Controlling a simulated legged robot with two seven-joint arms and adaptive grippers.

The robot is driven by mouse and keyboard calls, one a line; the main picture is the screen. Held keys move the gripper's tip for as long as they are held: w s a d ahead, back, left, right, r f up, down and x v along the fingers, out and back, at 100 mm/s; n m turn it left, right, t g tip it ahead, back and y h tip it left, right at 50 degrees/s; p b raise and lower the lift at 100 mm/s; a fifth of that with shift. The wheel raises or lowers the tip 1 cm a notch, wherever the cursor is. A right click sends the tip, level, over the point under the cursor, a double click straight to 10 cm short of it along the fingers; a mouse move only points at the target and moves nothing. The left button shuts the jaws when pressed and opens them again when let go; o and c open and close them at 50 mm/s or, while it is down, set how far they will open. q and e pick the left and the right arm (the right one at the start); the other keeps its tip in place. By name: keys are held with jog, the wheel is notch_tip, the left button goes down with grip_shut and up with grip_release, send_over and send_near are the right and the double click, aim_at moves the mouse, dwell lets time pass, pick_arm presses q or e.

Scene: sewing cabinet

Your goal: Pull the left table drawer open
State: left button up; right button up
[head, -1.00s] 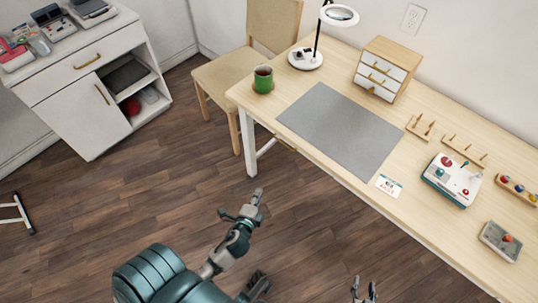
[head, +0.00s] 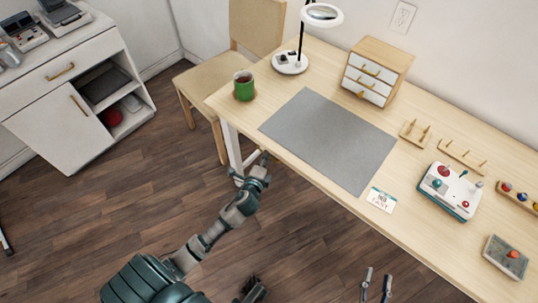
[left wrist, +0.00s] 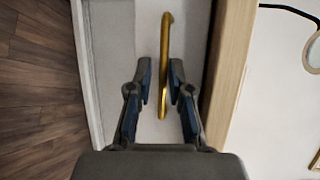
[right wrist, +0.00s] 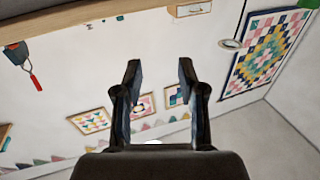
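In the left wrist view, a gold bar handle (left wrist: 166,45) is mounted on the pale front of the table drawer (left wrist: 195,40), under the wooden tabletop edge (left wrist: 229,70). My left gripper (left wrist: 160,78) is open, with its fingers on either side of the handle; I cannot tell if they touch it. In the head view, my left gripper (head: 253,168) is at the table's left front edge, and the tabletop hides the drawer. My right gripper (head: 376,284) is open and empty in front of the table, and also shows open in the right wrist view (right wrist: 159,70).
A chair (head: 225,75) stands beyond the table's left end. The floor in front is clear.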

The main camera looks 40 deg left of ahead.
pick_arm(q)
jog(key=shift+w+f, duration=0.15)
jog(key=shift+w, duration=0.55)
jog(key=shift+w+d, duration=0.1)
grip_shut()
pick_arm(e)
jog(key=shift+d+r+t, duration=0.15)
jog(key=shift+r+t, duration=0.25)
jog(key=shift+r, duration=0.1)
